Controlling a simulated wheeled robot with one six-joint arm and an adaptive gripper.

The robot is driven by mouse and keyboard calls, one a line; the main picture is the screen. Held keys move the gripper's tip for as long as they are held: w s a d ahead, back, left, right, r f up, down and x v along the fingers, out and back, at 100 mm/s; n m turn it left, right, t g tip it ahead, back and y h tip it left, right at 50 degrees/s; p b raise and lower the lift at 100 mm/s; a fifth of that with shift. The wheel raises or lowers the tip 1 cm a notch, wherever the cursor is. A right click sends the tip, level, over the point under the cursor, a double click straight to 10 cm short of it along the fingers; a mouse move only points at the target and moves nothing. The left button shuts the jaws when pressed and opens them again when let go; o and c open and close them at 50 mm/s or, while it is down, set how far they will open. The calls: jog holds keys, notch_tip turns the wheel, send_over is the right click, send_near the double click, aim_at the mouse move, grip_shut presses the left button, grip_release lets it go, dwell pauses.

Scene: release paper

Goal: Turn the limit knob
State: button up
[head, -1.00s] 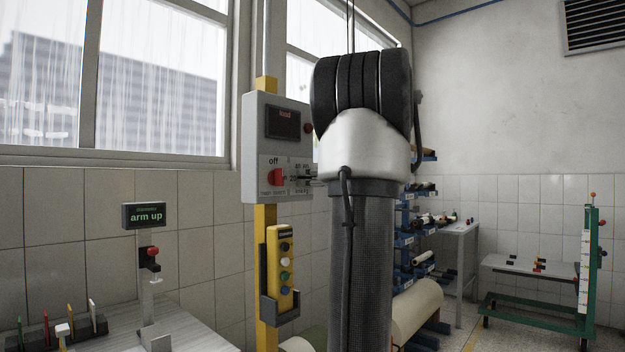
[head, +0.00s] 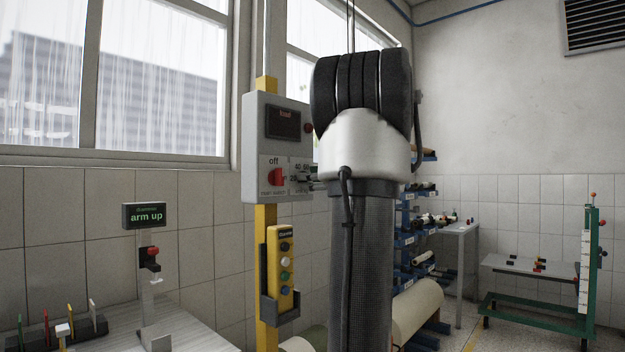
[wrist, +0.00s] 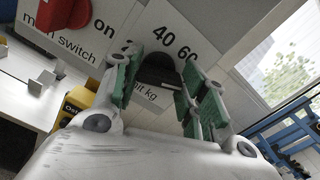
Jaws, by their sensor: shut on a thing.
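The limit knob (wrist: 157,68) is dark and round, on a white label plate printed "40 60" and partly "limit kg" in the wrist view. My gripper (wrist: 162,78) has its green-padded fingers on both sides of the knob, shut on it. The fingers cover part of the plate's markings. In the head view the grey control box (head: 249,150) hangs on a yellow post, and my arm hides most of the knob area.
A red main switch (wrist: 62,14) sits close left of the knob. A display (head: 282,122) is above it. A yellow pendant (head: 281,262) hangs below in a holder. A bench (head: 190,325) with an "arm up" sign (head: 146,215) stands at left.

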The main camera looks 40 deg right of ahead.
jog(key=n, duration=1.9)
jog(key=shift+a+f, duration=0.15)
jog(key=shift+n, duration=0.3)
jog(key=o, duration=1)
jog(key=s, duration=0.8)
jog(key=s+d, duration=0.1)
jog(key=s, duration=0.3)
